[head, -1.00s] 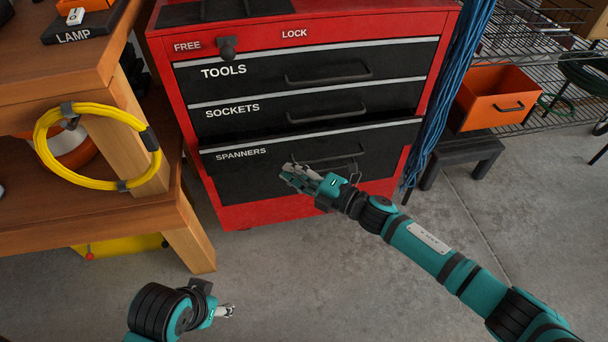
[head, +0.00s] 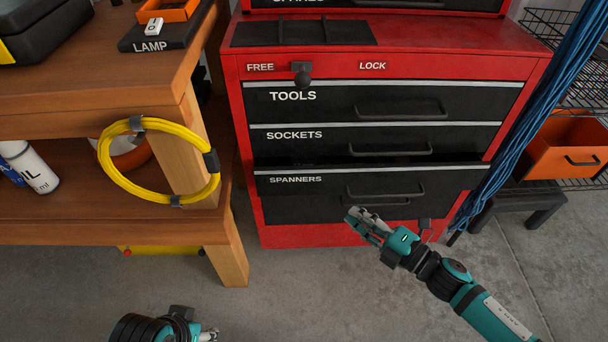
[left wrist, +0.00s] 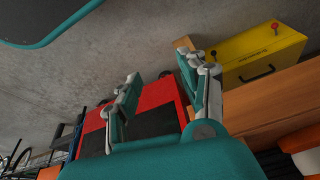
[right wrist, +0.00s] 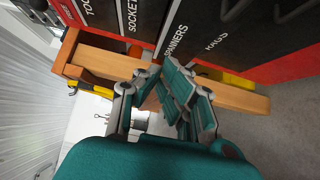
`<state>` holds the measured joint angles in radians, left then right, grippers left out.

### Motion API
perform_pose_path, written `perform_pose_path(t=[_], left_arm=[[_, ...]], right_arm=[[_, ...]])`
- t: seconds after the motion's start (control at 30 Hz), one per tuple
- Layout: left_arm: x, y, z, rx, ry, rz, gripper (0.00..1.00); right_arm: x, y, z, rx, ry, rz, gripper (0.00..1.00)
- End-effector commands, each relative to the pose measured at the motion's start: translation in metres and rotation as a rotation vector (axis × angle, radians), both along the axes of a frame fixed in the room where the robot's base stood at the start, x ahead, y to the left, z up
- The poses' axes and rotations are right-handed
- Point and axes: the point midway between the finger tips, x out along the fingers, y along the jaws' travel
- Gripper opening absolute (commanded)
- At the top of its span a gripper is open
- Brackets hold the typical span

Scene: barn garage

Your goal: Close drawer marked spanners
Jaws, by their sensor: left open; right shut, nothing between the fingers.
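The black drawer marked SPANNERS (head: 300,205) is in the red tool cabinet, below the SOCKETS drawer (head: 330,141). It stands out a little, with a dark gap above its top edge. In the right wrist view my right gripper (right wrist: 165,72) overlaps the cabinet beside the SPANNERS label. My left gripper (head: 211,335) is low at the bottom edge; the left wrist view shows its fingers apart (left wrist: 162,70).
A wooden bench (head: 235,265) with a yellow cable coil (head: 104,165) stands left of the cabinet. A lock knob (head: 303,76) sits between FREE and LOCK. Blue cables (head: 520,130) hang at the right, near an orange bin (head: 560,145). Concrete floor in front is clear.

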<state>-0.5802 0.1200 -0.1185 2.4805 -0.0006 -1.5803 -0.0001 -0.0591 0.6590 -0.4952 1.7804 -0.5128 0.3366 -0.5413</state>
Motion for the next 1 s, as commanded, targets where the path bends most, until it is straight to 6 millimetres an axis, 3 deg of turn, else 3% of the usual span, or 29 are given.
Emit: perform_pose_path(t=[0.27,0.5,0.7,1.0], left_arm=[[-0.001,-0.001,-0.005,-0.001,0.001,-0.002,0.43],[0.029,-0.009,-0.001,-0.029,-0.134,-0.013,0.43],[0.056,-0.018,0.009,-0.057,-0.268,-0.024,0.43],[0.066,-0.021,0.015,-0.068,-0.324,-0.027,0.43]], right_arm=[[0.036,0.038,0.001,0.003,-0.006,0.002,0.0],[0.071,0.072,0.0,0.001,-0.004,0.001,0.0],[0.096,0.071,-0.001,0.001,-0.002,0.001,0.0],[0.105,0.072,0.0,0.002,0.001,0.002,0.0]])
